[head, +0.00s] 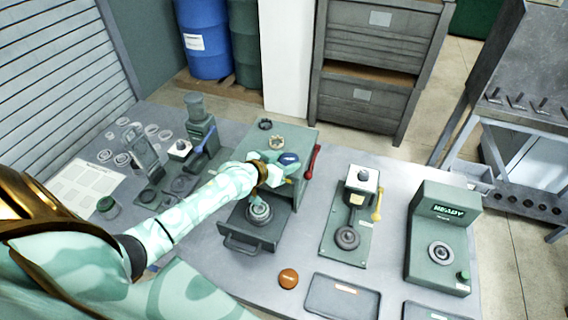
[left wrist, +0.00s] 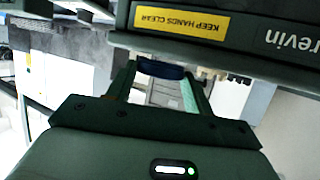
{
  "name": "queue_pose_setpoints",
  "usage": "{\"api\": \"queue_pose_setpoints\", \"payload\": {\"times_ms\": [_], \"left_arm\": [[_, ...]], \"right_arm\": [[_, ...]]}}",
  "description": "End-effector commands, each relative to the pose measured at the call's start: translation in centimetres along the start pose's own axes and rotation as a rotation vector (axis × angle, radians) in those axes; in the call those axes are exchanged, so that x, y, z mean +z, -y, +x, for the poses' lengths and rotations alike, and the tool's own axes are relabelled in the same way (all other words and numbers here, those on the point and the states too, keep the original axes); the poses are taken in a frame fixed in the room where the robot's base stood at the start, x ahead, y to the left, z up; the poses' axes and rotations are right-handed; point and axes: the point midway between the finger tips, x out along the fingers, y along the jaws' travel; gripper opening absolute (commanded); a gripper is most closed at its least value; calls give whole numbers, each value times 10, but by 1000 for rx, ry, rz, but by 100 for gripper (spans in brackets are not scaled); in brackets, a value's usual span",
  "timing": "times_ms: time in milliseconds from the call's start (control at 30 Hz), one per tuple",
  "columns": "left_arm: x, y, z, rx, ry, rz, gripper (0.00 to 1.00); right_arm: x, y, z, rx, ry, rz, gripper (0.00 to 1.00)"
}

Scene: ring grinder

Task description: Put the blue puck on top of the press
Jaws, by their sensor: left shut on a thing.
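The blue puck (head: 289,158) is between the fingers of my left gripper (head: 283,172), at the near edge of the press top. The left wrist view also shows the blue puck (left wrist: 160,68) gripped at the fingertips. The press (head: 297,140) is the dark green machine in the middle of the table, with a red lever (head: 313,160) at its right. A dark ring (head: 265,124) and a tan toothed ring (head: 277,142) sit on its top. I cannot tell whether the puck touches the top. My right gripper is out of view.
A grey ring part (head: 260,213) sits at the press front. An orange puck (head: 288,278) lies on the table before it. A yellow-levered device (head: 352,213) and a "READY" station (head: 440,240) stand to the right. Clear rings (head: 122,158) lie at the left.

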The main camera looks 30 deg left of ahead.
Motion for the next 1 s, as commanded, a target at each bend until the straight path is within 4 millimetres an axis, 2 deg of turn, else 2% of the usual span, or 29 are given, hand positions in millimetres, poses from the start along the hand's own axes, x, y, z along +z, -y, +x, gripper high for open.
{"api": "queue_pose_setpoints", "payload": {"times_ms": [400,433,500,833,1000], "left_arm": [[7,0,3,0,-1,1,23],[6,0,2,0,-1,1,60],[6,0,2,0,-1,1,74],[2,0,-1,0,0,1,74],[3,0,-30,0,1,2,74]], "right_arm": [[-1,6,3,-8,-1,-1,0],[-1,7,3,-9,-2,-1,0],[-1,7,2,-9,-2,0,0],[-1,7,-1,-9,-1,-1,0],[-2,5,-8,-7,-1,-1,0]]}}
